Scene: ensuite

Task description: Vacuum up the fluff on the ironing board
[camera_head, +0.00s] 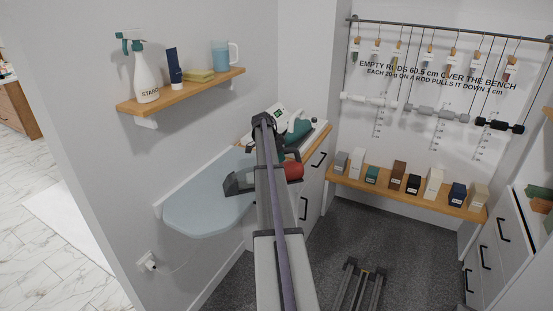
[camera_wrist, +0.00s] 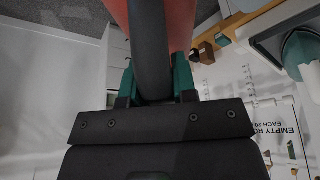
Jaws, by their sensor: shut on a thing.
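The ironing board (camera_head: 205,210) is a pale blue-grey board that juts from the left wall, rounded at its near end. My gripper (camera_wrist: 155,82) has teal fingers shut on the black handle of a handheld vacuum (camera_wrist: 175,22) with a red body. In the head view, the vacuum's red body (camera_head: 294,171) shows to the right of my arm, and its dark nozzle (camera_head: 238,184) is over the board's right part. I cannot tell whether the nozzle touches the board. My arm hides the middle of the vacuum and my gripper there. I cannot make out any fluff.
A wooden shelf (camera_head: 185,92) above the board holds a spray bottle (camera_head: 146,80), a dark tube, a yellow cloth and a blue jug. A teal-and-white appliance (camera_head: 298,130) stands on the counter behind the board. A bench (camera_head: 400,190) with several blocks stands at the back.

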